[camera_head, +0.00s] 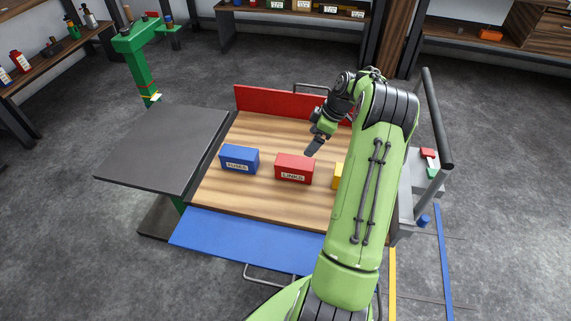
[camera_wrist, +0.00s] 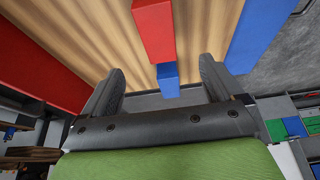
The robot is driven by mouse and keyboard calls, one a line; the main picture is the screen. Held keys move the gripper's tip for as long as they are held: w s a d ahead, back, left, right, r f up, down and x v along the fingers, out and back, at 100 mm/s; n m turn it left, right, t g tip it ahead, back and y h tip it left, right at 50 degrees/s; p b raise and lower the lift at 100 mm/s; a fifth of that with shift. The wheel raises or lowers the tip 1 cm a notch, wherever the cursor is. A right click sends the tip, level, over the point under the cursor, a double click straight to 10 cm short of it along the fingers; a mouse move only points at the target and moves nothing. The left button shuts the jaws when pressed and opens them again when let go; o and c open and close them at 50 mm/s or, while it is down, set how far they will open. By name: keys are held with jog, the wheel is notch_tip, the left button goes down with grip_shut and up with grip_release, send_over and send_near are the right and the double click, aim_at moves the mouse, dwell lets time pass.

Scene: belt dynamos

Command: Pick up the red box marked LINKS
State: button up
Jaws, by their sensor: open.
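The red box marked LINKS (camera_head: 293,170) sits on the wooden bench top, its label facing the front, between a blue box (camera_head: 239,159) on its left and a yellow box (camera_head: 338,177) on its right. My gripper (camera_head: 314,147) is above the bench, behind and slightly right of the red box, and apart from it. In the wrist view my gripper (camera_wrist: 161,66) has its two fingers spread with nothing between them. The red box (camera_wrist: 153,30) shows at the top there, beyond the fingertips, and the blue box (camera_wrist: 168,80) shows past it.
My arm hides most of the yellow box and the bench's right part. A red panel (camera_head: 275,101) edges the bench's back, and a blue panel (camera_head: 245,235) its front. A dark grey platform (camera_head: 160,145) adjoins at left. The wood left of the blue box is clear.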

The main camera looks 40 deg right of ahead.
aim_at(296, 162)
jog(key=b+x, duration=0.2)
jog(key=x, duration=0.6)
jog(key=b+x, duration=0.3)
jog(key=x, duration=0.5)
jog(key=shift+w+d, duration=0.15)
jog(key=shift+w, duration=0.1)
jog(key=shift+f, duration=0.25)
jog(key=shift+r, duration=0.1)
jog(key=c, duration=1.5)
